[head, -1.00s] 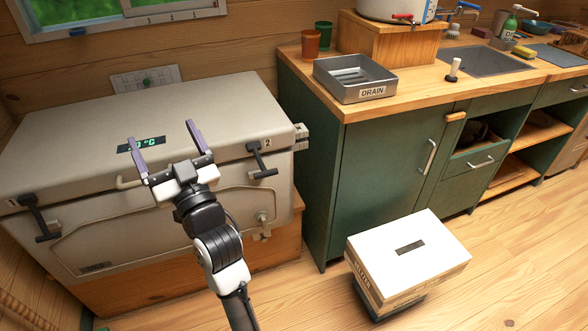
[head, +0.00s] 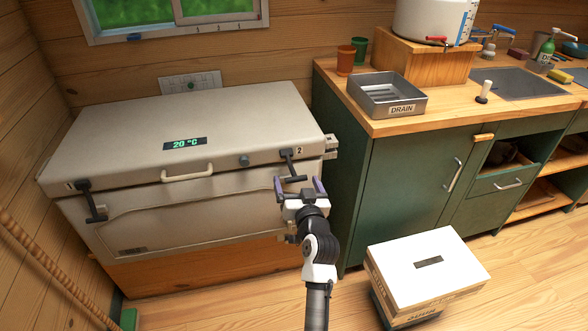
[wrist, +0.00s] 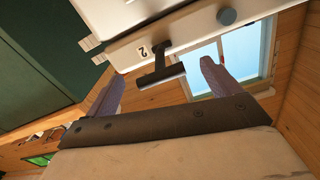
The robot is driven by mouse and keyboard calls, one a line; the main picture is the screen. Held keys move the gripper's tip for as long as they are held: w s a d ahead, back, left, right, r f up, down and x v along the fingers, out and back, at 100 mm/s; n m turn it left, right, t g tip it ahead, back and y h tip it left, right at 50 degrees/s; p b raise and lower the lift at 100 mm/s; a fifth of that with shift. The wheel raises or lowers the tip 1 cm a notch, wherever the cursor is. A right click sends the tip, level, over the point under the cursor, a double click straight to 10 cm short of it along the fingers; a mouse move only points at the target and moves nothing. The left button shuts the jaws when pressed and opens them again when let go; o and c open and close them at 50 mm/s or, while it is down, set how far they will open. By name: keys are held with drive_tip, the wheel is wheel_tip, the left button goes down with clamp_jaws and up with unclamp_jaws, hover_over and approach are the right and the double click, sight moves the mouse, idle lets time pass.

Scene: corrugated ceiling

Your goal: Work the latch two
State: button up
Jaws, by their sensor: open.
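Latch two (head: 291,166) is a dark T-shaped handle on the front right of a large cream chest (head: 128,196), beside a printed "2". Its crossbar hangs over the chest's front below the lid edge. My gripper (head: 299,183) is open, its two purple fingers pointing up toward the crossbar; in the head view they overlap it closely. In the wrist view latch two (wrist: 161,72) shows beyond and between the fingertips of my gripper (wrist: 165,72), with nothing held. I cannot tell whether a finger touches it.
Latch one (head: 91,203) is at the chest's left front, with a lid handle (head: 188,173) between the latches. A green cabinet (head: 390,190) stands close on the right. A white-topped box (head: 428,268) sits on the floor to the right.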

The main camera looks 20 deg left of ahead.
sight(294, 170)
drive_tip(key=x, duration=0.5)
drive_tip(key=shift+p, duration=0.4)
drive_tip(key=shift+f, duration=0.1)
drive_tip(key=c, duration=1.4)
